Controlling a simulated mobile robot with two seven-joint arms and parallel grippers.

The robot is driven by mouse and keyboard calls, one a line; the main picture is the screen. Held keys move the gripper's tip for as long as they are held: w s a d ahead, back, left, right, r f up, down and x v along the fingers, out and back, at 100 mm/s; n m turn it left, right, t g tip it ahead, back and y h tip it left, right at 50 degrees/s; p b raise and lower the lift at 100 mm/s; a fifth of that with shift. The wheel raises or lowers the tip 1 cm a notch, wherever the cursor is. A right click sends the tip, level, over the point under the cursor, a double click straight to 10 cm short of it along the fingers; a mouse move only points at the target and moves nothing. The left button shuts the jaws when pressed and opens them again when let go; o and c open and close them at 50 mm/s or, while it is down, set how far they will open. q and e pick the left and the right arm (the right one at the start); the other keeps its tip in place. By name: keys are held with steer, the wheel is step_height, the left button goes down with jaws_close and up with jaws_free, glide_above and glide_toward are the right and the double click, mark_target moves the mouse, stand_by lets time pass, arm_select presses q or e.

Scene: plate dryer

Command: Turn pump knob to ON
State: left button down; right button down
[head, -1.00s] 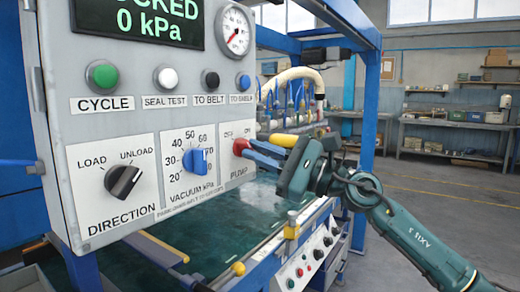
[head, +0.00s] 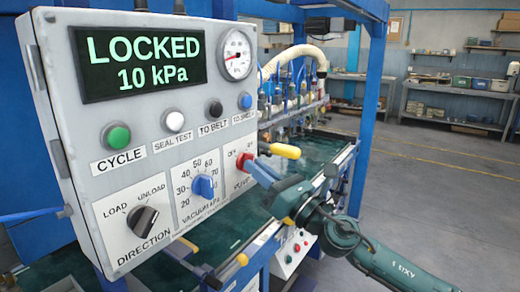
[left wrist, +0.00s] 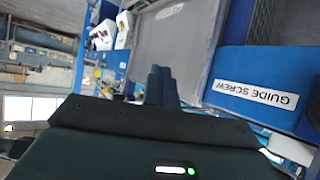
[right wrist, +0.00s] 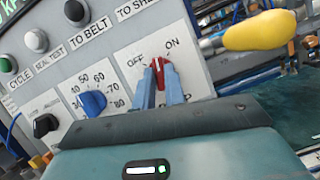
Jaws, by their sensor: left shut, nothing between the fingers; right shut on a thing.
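The red pump knob (head: 242,161) is at the lower right of the grey control panel (head: 62,102). It also shows in the right wrist view (right wrist: 158,72), below the OFF and ON labels. Its white mark looks to lie between the two words, but I cannot tell its exact angle. My right gripper (head: 256,166) is shut on the knob, with one blue finger on each side. In the right wrist view the fingertips (right wrist: 158,76) straddle it. My left gripper (left wrist: 161,82) is shut and empty, away from the panel. The display (head: 138,62) reads LOCKED, 10 kPa.
The blue vacuum knob (head: 203,187) and black direction knob (head: 142,220) are left of the pump knob. Several push buttons sit above. A yellow-ended handle (head: 285,151) sticks out close to my right gripper.

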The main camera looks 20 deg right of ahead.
arm_select(q)
steer(key=a+r+p, duration=0.1)
steer(key=p, duration=0.2)
steer(key=s+a+g+y+p, duration=0.1)
steer(key=p, duration=0.3)
steer(key=shift+a+r+n, duration=0.3)
steer(key=shift+r+n, duration=0.05)
steer(key=shift+n, duration=0.05)
arm_select(e)
steer(key=m+h, duration=0.2)
steer(key=m, duration=0.2)
steer(key=m+h, duration=0.2)
steer(key=m, duration=0.3)
steer(key=shift+s+a+r+t, duration=0.15)
steer(key=shift+r+t, duration=0.05)
steer(key=shift+t, duration=0.2)
arm_select(q)
steer(key=shift+f, duration=0.1)
arm_select(e)
steer(key=shift+f+h, duration=0.1)
steer(key=shift+h, duration=0.2)
steer(key=c, duration=1.5)
jaws_free()
arm_select(q)
steer(key=shift+s, duration=0.1)
arm_select(e)
steer(key=shift+o, duration=0.2)
